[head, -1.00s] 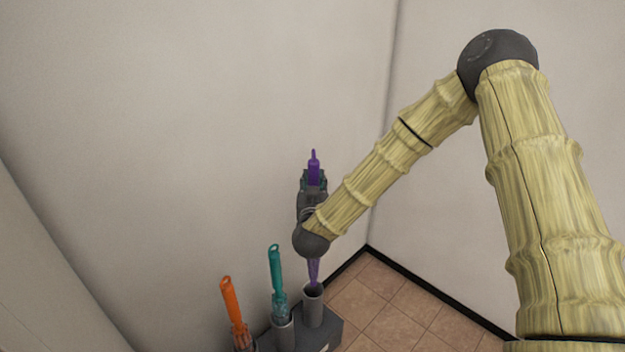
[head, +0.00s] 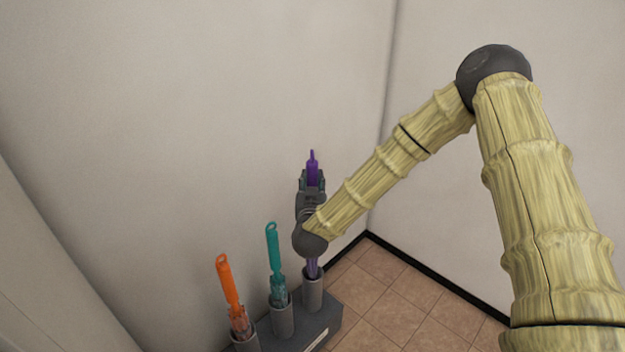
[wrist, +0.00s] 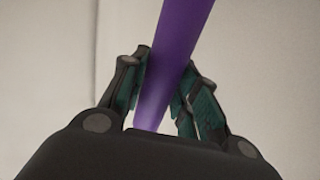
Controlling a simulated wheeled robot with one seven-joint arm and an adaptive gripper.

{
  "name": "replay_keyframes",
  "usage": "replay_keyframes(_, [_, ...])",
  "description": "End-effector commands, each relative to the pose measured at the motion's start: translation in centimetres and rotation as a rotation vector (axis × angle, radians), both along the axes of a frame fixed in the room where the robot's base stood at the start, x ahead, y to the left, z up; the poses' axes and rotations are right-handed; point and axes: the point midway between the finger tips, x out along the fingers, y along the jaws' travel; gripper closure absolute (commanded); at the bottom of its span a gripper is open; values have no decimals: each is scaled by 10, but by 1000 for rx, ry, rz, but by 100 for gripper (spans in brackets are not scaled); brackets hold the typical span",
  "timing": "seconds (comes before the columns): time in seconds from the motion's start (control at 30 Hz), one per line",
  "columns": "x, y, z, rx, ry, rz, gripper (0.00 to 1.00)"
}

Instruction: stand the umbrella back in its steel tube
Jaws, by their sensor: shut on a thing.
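The purple umbrella (head: 312,157) stands nearly upright in my gripper (head: 312,180). In the wrist view, the fingers of my gripper (wrist: 165,78) are shut from both sides on the umbrella's purple shaft (wrist: 178,45). The steel tube (head: 313,292) at the right end of the stand is below it. The umbrella's lower end shows at this tube's mouth in the head view. My wrist hides the middle of the umbrella. I cannot tell how deep the lower end is in the tube.
A teal umbrella (head: 273,250) and an orange umbrella (head: 229,280) stand in the neighbouring tubes to the left. The tubes rise from a dark grey base (head: 325,325). Walls are close behind and at right. Tiled floor (head: 400,290) is clear at right.

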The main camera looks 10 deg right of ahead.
Motion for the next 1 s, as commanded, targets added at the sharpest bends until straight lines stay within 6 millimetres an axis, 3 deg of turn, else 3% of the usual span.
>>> replay_keyframes(1.0, [0, 0, -86, -1, -1, -1, 100])
